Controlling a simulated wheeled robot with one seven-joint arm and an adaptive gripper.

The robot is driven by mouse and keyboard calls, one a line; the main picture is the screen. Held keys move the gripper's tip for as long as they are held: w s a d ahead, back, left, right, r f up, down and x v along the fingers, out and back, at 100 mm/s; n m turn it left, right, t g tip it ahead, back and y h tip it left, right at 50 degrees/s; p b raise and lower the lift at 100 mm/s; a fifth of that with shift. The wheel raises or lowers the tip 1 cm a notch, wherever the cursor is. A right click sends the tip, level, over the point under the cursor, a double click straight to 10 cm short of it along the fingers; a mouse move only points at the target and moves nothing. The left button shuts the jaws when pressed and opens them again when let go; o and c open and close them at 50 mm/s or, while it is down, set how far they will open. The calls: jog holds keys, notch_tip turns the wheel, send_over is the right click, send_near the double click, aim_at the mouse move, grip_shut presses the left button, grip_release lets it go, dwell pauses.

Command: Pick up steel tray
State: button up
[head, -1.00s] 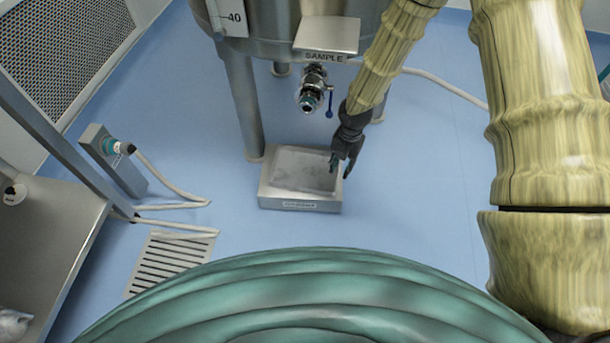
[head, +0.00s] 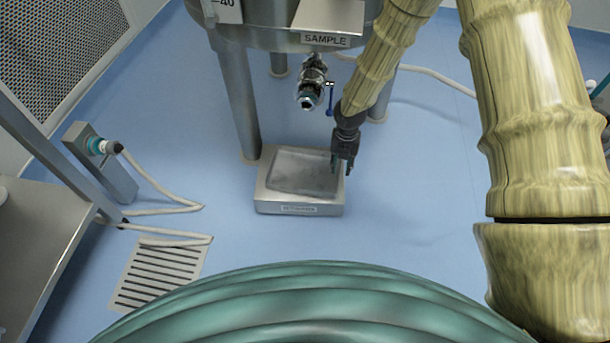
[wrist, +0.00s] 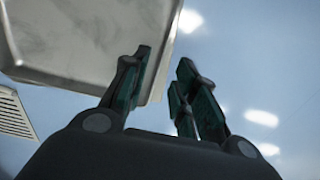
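The steel tray (head: 305,172) is a shallow grey rectangle with a stained inside. It lies on a low labelled steel base (head: 298,208) on the floor under the tank. My gripper (head: 343,166) points down at the tray's right edge. In the wrist view the tray (wrist: 85,38) fills the upper left, and my gripper (wrist: 164,62) is open. The left finger overlaps the tray, the right finger is outside it over the floor, and the edge shows in the gap. I cannot tell whether either finger touches the tray.
A steel tank (head: 280,28) on legs stands above and behind the tray, with a sample valve (head: 311,90) hanging down. A post with a cable (head: 102,160) and a floor drain (head: 162,274) are at left. The blue floor right of the tray is clear.

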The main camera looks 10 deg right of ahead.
jog(key=shift+f+b, duration=1.5)
jog(key=shift+f, duration=1.25)
jog(key=shift+c, duration=0.2)
grip_shut()
